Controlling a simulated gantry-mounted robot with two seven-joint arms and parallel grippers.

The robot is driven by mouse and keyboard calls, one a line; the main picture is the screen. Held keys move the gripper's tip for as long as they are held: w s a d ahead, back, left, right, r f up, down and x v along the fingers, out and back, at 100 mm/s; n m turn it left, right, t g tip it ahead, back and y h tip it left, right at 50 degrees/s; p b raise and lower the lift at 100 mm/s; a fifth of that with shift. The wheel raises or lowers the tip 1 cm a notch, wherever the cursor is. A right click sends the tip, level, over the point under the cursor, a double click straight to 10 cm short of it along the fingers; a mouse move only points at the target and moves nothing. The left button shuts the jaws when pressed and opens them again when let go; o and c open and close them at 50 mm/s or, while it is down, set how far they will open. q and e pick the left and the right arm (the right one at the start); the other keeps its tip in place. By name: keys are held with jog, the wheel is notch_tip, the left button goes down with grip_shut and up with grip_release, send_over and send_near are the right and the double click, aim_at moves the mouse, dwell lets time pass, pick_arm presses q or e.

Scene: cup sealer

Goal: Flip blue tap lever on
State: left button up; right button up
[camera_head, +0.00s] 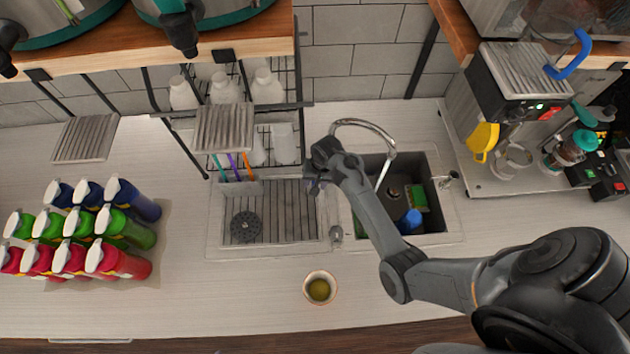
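A bright blue curved lever (570,62) shows at the upper right, in front of a metal machine below the wooden shelf. I cannot tell whether its position is on or off. My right arm reaches in from the lower right, across the sink. Its gripper (313,184) is over the left edge of the sink area, by the drainboard, well to the left of the blue lever and apart from it. Its fingers are small and dark, so I cannot tell whether they are open or shut. My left gripper is not in view.
A curved metal faucet (365,124) stands behind the sink basin (436,190), close to my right arm. A cup (320,288) stands on the front counter. Several coloured bottles (72,228) stand at left. A yellow item (482,140) hangs below the machine (518,82).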

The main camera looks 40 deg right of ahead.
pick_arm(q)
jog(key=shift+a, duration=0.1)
pick_arm(e)
jog(key=shift+f, duration=0.1)
jog(key=shift+c, duration=0.5)
grip_shut()
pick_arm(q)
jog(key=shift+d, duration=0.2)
pick_arm(e)
jog(key=shift+w, duration=0.1)
